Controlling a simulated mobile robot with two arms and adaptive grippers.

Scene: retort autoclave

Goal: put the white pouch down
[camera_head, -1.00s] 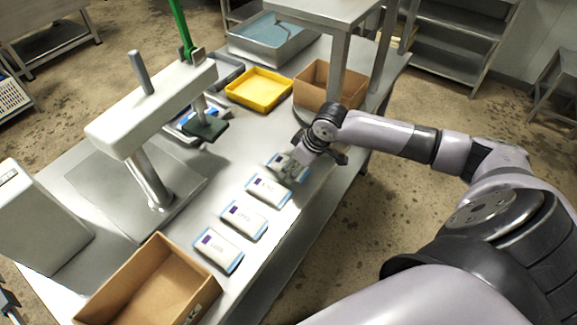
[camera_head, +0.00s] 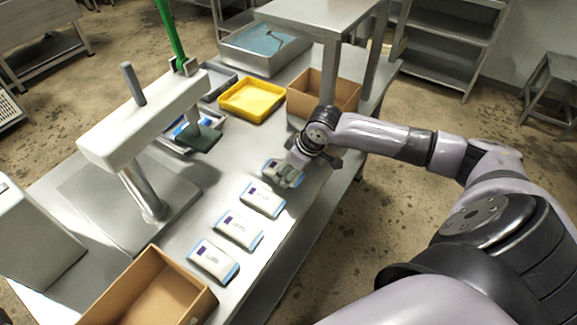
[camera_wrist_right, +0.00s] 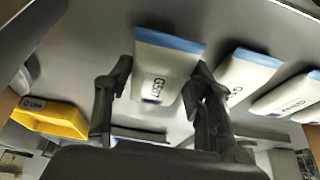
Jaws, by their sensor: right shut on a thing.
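My right gripper (camera_head: 290,170) is shut on a white pouch with a blue edge (camera_head: 272,167), at the far end of a row of similar pouches. In the right wrist view the same pouch (camera_wrist_right: 163,62), with dark print, lies between the two fingers of the gripper (camera_wrist_right: 160,88). The held pouch is at or just above the steel table (camera_head: 215,185); I cannot tell whether it touches. The nearest pouch in the row (camera_head: 262,199) is a small gap away. My left gripper is not in view.
Two more white pouches (camera_head: 238,230) (camera_head: 213,261) continue the row toward a cardboard box (camera_head: 150,295). A yellow tray (camera_head: 252,100), another cardboard box (camera_head: 345,92) and a raised steel shelf stand at the back. A sealing press (camera_head: 145,120) stands left.

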